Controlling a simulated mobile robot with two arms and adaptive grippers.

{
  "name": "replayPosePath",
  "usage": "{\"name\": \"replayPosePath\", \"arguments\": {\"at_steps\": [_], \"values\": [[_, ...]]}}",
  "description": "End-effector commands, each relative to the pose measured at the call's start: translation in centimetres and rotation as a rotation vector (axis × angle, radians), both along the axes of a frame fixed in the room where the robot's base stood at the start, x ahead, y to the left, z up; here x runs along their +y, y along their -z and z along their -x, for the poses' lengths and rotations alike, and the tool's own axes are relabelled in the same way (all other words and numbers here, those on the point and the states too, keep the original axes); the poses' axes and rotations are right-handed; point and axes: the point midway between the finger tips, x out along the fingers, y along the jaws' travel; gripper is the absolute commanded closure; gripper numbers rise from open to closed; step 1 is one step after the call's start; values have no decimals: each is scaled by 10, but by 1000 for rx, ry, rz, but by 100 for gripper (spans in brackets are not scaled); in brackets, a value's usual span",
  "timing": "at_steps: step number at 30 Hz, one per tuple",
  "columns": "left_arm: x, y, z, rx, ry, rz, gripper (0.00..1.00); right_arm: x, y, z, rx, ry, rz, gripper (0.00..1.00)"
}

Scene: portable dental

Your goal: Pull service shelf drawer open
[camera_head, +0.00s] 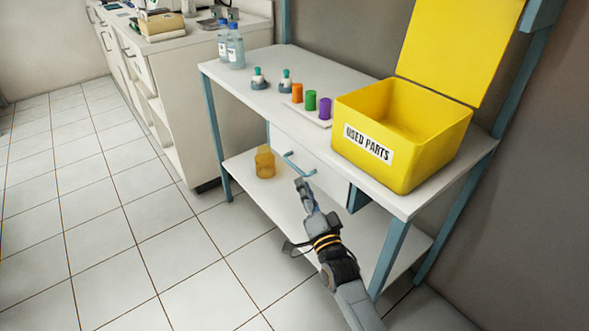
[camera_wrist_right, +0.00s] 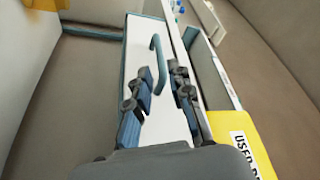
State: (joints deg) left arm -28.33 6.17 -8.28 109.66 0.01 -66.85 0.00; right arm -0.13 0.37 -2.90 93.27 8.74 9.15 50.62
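The service shelf (camera_head: 355,82) is a white table with blue legs and a lower board. Its white drawer (camera_head: 324,174) sits under the tabletop and looks shut. The drawer front (camera_wrist_right: 140,48) also shows in the right wrist view. A blue bar handle (camera_head: 299,165) is on the front, and it shows in the wrist view too (camera_wrist_right: 157,62). My right gripper (camera_head: 303,186) is just in front of the handle. In the wrist view its fingers (camera_wrist_right: 160,88) are apart, with the handle's near end between them; contact cannot be told. My left gripper is out of view.
A yellow bin (camera_head: 418,158) labelled "USED PARTS" stands on the tabletop's right, lid up. Orange, green and purple cylinders (camera_head: 311,100), two small teal-topped items and bottles (camera_head: 235,47) stand left of it. An amber container (camera_head: 265,162) is on the lower board. Floor at left is clear.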

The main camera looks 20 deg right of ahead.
Motion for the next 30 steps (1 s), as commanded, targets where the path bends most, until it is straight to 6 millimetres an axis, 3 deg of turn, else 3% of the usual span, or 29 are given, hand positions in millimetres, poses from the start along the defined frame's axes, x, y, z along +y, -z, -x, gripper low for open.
{"name": "replayPosePath", "arguments": {"at_steps": [6,12,25,28,30], "values": [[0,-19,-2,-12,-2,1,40,1,-8,-45,-1,1,2,79],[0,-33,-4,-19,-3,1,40,2,-13,-69,1,1,0,79],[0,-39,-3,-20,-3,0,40,2,-15,-77,2,0,1,79],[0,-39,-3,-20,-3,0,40,2,-15,-77,2,0,1,100],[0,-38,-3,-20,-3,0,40,2,-15,-77,2,0,1,100]]}}
